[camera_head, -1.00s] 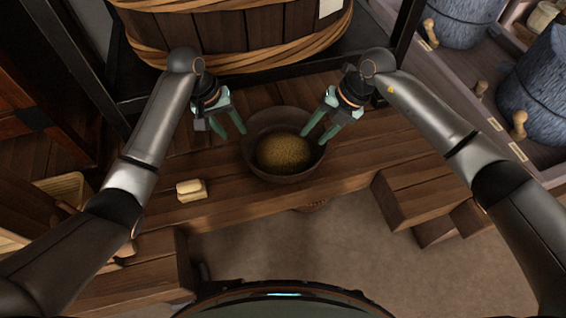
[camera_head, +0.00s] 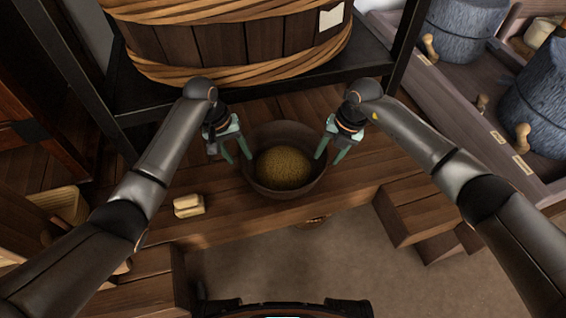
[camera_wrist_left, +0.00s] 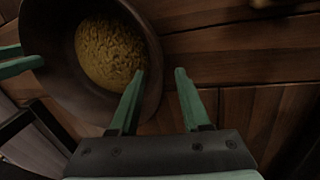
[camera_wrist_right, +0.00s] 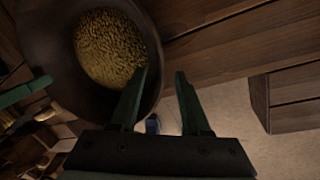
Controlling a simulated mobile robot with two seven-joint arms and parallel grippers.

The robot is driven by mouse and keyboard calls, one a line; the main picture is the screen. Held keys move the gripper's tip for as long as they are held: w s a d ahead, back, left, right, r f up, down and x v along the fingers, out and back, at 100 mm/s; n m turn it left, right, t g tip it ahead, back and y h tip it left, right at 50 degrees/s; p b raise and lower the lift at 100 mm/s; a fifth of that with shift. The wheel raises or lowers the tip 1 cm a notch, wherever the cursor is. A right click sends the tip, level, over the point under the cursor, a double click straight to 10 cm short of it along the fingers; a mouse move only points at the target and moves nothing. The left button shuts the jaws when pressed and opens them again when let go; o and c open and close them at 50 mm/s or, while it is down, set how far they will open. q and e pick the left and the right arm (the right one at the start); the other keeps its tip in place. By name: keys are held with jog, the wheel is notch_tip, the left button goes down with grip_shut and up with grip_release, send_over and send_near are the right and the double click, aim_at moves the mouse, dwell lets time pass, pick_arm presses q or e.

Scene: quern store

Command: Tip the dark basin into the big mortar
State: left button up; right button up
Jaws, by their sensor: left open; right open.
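The dark basin (camera_head: 285,188) stands upright on the wooden bench and holds a heap of yellow-brown grain (camera_head: 284,167). My left gripper (camera_head: 238,158) is open at the basin's left rim. In the left wrist view its fingers (camera_wrist_left: 158,80) point at the rim, one over the basin and one outside it. My right gripper (camera_head: 329,157) is open at the right rim. In the right wrist view its fingers (camera_wrist_right: 163,80) also lie either side of the rim. I cannot tell whether any finger touches the basin. I cannot make out the big mortar for certain.
A large wooden tub (camera_head: 230,45) with rope bands stands on a black-framed shelf behind the basin. Pale blocks (camera_head: 188,206) lie on the bench at left. Blue-grey stone vessels (camera_head: 460,32) with wooden pegs stand at right. Wooden steps (camera_head: 420,215) sit at front right.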

aim_at(247, 170)
pick_arm(q)
jog(key=shift+x, duration=3)
pick_arm(e)
jog(key=shift+x, duration=3)
pick_arm(q)
jog(key=shift+c, duration=0.3)
pick_arm(e)
jog(key=shift+c, duration=0.3)
pick_arm(q)
grip_shut()
pick_arm(e)
grip_shut()
